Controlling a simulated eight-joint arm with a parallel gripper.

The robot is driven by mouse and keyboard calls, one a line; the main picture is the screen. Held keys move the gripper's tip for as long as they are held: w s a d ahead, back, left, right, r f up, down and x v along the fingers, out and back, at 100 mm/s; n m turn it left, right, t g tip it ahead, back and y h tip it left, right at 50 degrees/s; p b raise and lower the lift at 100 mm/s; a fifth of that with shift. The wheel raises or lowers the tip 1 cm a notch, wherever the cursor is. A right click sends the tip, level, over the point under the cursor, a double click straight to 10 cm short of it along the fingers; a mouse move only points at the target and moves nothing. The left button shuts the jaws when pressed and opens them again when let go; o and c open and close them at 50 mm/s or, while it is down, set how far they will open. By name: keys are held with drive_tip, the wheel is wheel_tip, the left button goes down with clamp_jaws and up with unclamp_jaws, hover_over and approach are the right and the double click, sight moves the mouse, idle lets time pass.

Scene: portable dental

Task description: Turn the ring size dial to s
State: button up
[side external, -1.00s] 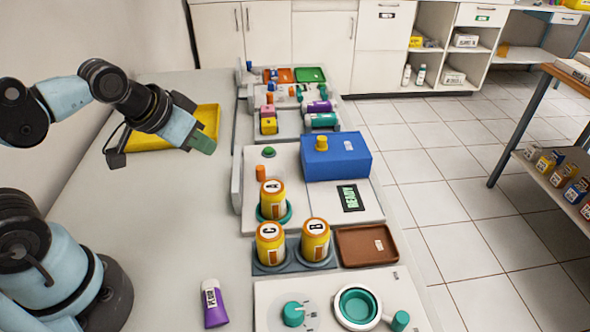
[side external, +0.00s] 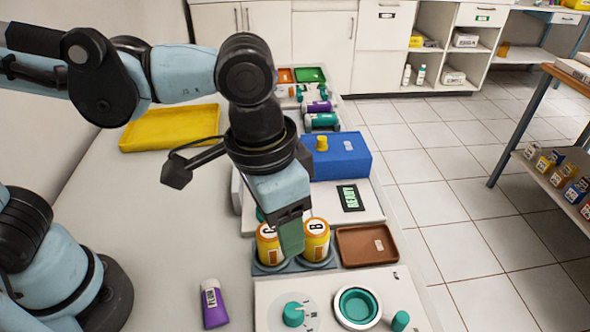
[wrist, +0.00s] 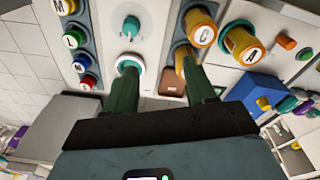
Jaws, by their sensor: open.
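The ring size dial looks to be the teal knob (side external: 293,314) on a white panel at the front of the bench; the marks around it are too small to read. In the wrist view the teal knob (wrist: 131,26) shows at the top centre, pointing up and down the picture. My gripper (side external: 290,240) hangs above the jars, behind and above the knob, touching nothing that I can see. In the wrist view its two green fingers (wrist: 160,85) stand apart with nothing between them.
A white-rimmed teal cup (side external: 357,307) stands right of the knob. Yellow jars (side external: 316,240) stand close by my gripper. A brown tray (side external: 366,246) and blue box (side external: 336,160) lie beyond. A purple tube (side external: 213,304) lies left.

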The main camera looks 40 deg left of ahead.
drive_tip(key=m, duration=0.1)
hover_over(291, 310)
drive_tip(key=shift+g+y, duration=0.4)
drive_tip(key=shift+f, duration=6.15)
clamp_jaws()
